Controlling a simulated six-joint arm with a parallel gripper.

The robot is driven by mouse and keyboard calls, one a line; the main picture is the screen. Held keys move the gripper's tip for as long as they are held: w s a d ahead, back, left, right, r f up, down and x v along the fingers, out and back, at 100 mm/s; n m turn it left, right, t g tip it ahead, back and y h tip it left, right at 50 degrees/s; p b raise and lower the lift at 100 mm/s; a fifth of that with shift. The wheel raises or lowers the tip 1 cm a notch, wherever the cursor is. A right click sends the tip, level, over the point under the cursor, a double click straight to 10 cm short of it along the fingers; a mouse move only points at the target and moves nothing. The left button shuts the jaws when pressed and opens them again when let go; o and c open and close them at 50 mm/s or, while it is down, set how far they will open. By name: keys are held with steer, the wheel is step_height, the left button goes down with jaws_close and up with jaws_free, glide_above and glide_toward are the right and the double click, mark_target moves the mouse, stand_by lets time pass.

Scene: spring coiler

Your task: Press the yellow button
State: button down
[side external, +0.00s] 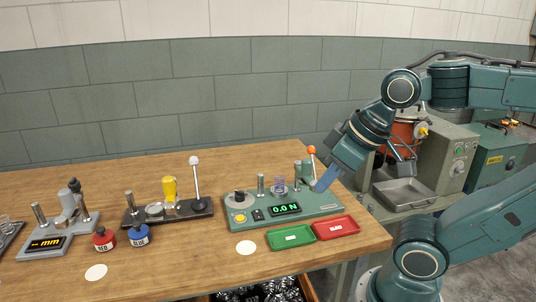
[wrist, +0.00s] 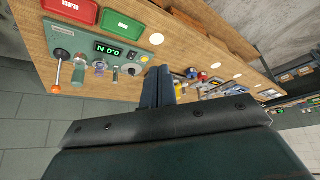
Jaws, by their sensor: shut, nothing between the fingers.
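The yellow button (side external: 240,218) is a small round cap at the front left of the green tester (side external: 331,208), left of its display reading 0.0 N. In the wrist view the button (wrist: 144,59) shows near the edge of the tester (wrist: 70,31), just beyond my fingers. My gripper (side external: 321,187) is shut and empty, tilted down by the tester's right end near the orange-knobbed lever (side external: 311,150). It is well to the right of the button and not touching it. In the wrist view my gripper's blue fingers (wrist: 160,72) are together.
A green tray (side external: 290,237) and a red tray (side external: 336,227) lie in front of the tester. Red and blue pots (side external: 139,236), a press with a yellow handle (side external: 170,188) and a gauge (side external: 45,243) stand to the left. Bare wood shows left of the tester.

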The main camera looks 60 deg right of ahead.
steer(key=w, duration=0.1)
steer(key=m+t+y, duration=0.3)
steer(key=m, duration=0.2)
glide_above(244, 218)
step_height(244, 218, down, 13)
steer(key=shift+r, duration=0.2)
steer(key=shift+d+f, duration=0.1)
steer(key=shift+f, duration=0.05)
steer(key=shift+f, duration=4.25)
